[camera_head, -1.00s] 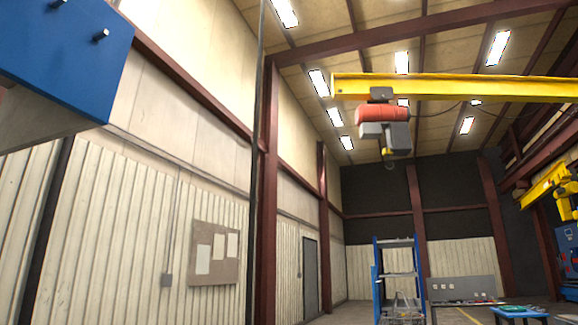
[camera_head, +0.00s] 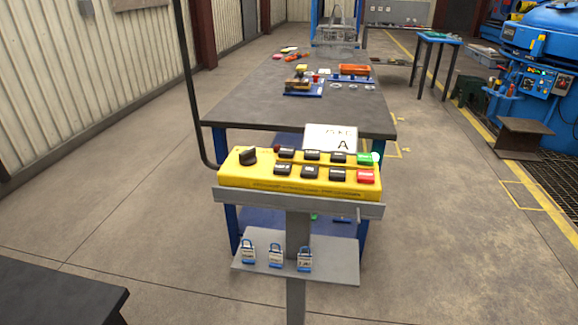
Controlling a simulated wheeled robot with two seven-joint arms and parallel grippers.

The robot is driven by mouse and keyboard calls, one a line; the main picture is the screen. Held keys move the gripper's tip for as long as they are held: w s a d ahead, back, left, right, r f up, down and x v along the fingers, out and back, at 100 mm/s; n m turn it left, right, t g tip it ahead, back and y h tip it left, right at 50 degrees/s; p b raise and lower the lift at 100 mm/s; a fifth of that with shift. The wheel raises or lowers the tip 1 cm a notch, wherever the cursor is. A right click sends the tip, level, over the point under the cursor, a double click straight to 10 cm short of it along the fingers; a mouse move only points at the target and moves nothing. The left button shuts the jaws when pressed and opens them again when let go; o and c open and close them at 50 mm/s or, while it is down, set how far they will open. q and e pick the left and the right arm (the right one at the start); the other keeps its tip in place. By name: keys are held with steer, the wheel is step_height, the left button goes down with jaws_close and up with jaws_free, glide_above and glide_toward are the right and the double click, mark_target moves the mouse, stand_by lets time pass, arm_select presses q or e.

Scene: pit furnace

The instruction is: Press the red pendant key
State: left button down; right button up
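The yellow pendant (camera_head: 235,176) lies face up on a grey stand (camera_head: 297,203) in the middle of the head view. The red pendant key (camera_head: 366,177) is at its near right corner, just below a green key (camera_head: 364,158). Several black keys (camera_head: 310,171) sit in two rows to the left, and a black knob (camera_head: 247,156) is at the far left end. Nothing covers the red key. Neither of my grippers is in view.
Behind the stand is a long dark-topped table (camera_head: 250,104) with an orange tray (camera_head: 354,70) and small parts. A white card marked A (camera_head: 330,137) stands behind the pendant. A dark bench (camera_head: 60,290) is at lower left.

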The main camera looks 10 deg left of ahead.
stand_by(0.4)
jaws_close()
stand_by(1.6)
